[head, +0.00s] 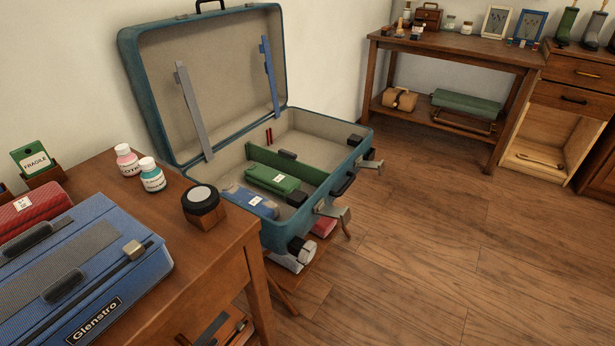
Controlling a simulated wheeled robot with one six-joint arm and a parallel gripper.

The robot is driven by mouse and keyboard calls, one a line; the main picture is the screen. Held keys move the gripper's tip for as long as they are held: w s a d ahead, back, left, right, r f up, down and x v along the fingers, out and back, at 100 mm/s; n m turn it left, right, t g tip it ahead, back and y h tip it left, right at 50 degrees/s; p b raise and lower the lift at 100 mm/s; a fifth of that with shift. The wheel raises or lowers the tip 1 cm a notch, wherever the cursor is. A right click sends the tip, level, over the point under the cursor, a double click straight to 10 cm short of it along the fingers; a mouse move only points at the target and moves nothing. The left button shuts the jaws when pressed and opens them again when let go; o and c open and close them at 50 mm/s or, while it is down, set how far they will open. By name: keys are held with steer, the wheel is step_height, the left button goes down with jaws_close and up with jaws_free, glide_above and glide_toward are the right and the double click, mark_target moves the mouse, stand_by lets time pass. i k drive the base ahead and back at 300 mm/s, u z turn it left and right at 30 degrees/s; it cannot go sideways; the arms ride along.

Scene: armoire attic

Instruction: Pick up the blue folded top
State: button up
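A blue folded top (248,201) with a small white label lies in the near left part of an open teal suitcase (272,237). Beside it, a green folded item (273,178), also with a white label, lies near a green divider (286,160). The near wall of the suitcase hides the lower side of the blue top. My gripper is not in view.
The suitcase's raised lid (222,80) stands behind. At left, a wooden table (195,270) holds a blue case (80,265), two bottles and a dark round-topped block (203,205). Open wooden floor (450,230) lies right of the suitcase. A workbench (455,48) stands at the back.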

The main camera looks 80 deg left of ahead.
mark_target(266, 208)
steer(key=u, duration=1.1)
steer(key=i, duration=1.45)
steer(key=u, duration=3)
steer(key=i, duration=0.5)
steer(key=u, duration=0.05)
steer(key=k, duration=1)
steer(key=u, duration=0.5)
steer(key=i, duration=0.55)
steer(key=z, duration=0.05)
